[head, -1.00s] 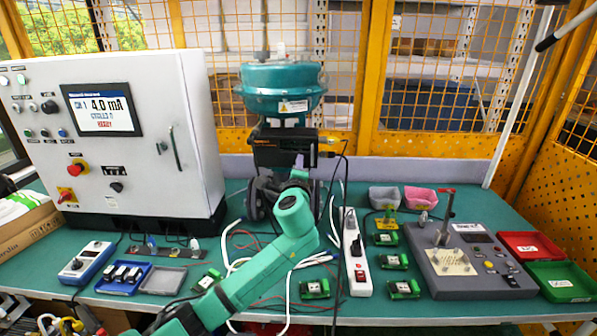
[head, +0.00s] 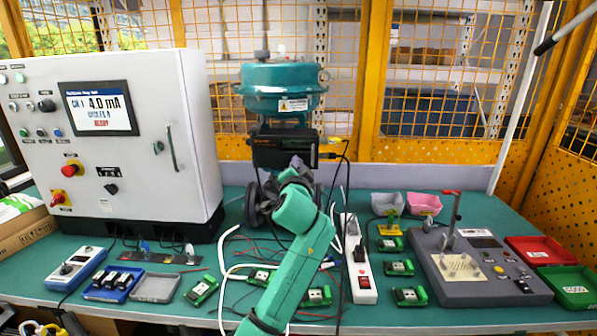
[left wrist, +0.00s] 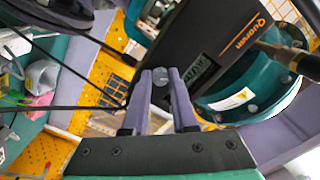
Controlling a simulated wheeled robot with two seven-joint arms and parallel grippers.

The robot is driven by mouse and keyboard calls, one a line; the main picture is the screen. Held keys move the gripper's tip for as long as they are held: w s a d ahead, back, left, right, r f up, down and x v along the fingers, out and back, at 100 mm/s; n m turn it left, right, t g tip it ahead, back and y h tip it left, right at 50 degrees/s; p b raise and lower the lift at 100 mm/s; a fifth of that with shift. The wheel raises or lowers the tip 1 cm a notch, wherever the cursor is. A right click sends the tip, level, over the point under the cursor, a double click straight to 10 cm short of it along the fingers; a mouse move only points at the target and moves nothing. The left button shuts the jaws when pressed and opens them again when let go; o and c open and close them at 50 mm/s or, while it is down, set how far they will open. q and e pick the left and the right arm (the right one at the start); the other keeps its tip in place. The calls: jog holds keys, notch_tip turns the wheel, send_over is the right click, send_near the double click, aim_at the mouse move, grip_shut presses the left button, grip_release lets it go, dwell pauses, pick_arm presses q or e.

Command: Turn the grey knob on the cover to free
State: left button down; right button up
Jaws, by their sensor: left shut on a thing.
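The valve positioner is a black box (head: 270,148) with an orange label, below the teal actuator (head: 285,88) of the valve. In the left wrist view its dark cover (left wrist: 215,35) fills the upper middle, tilted, with a small display. The small round grey knob (left wrist: 159,74) shows between the two purple fingers of my left gripper (left wrist: 160,82). The fingers are shut on it, one at each side. In the head view my left gripper (head: 297,163) reaches the positioner's lower front, and the knob is hidden. My right gripper is not in view.
A white control cabinet (head: 185,110) stands at left, its screen reading 4.0 mA. A white power strip (head: 356,255), cables and several green circuit boards (head: 399,267) lie right of my arm. A grey test fixture (head: 475,265) stands further right. A yellow mesh guard is behind.

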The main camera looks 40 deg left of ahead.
pick_arm(q)
jog(key=shift+f+n+b, duration=0.1)
jog(key=shift+n+b, duration=0.3)
jog(key=shift+n, duration=0.8)
jog(key=c, duration=0.7)
grip_release()
jog(key=b+v, duration=0.2)
jog(key=v, duration=1.2)
jog(key=shift+s+d+b, duration=0.15)
jog(key=shift+d+b, duration=0.05)
jog(key=shift+b, duration=0.15)
